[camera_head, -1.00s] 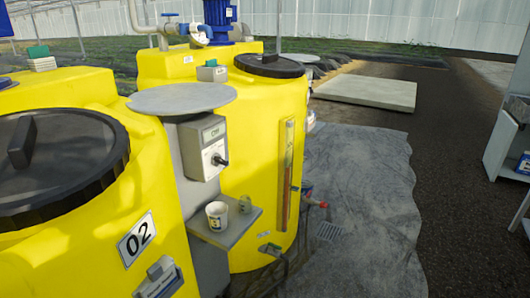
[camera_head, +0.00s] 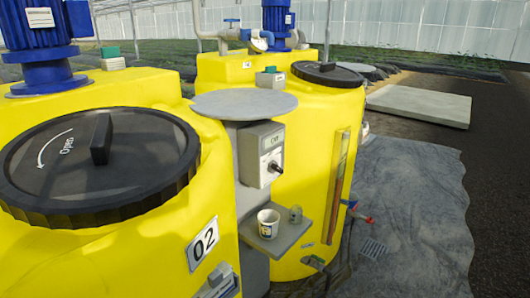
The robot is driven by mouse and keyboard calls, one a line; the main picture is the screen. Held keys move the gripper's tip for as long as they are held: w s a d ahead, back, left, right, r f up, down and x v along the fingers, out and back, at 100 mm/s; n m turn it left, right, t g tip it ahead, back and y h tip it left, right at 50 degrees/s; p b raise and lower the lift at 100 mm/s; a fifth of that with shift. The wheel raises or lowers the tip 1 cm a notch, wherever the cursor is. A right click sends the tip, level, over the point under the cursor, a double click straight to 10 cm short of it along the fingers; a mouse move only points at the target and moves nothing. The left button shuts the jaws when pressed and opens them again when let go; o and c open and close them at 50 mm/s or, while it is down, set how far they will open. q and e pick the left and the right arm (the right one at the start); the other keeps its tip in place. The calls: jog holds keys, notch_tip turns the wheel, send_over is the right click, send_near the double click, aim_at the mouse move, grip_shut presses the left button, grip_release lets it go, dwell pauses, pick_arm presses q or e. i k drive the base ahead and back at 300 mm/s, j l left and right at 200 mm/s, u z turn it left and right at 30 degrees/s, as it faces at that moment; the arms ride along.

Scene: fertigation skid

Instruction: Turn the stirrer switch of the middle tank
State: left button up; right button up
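A yellow tank (camera_head: 130,250) with a "02" plate (camera_head: 202,244) and a black lid (camera_head: 100,166) fills the left and front. A grey switch box (camera_head: 261,153) with a dark knob (camera_head: 274,167) stands on a grey post between this tank and a second yellow tank (camera_head: 315,180) behind it. The label above the knob is too small to read with certainty. Which tank is the middle one cannot be told from this view alone. Neither of my grippers is in view.
A round grey plate (camera_head: 244,104) sits above the switch box. Below it, a small shelf (camera_head: 280,236) carries a white cup (camera_head: 268,223) and a small grey-green object (camera_head: 295,214). Blue motors (camera_head: 45,40) top the tanks.

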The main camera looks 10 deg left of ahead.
aim_at(273, 167)
jog(key=i+l, duration=0.2)
jog(key=l, duration=0.15)
jog(key=i+l, duration=0.2)
jog(key=l, duration=0.15)
jog(key=i+l, duration=0.2)
jog(key=l, duration=0.15)
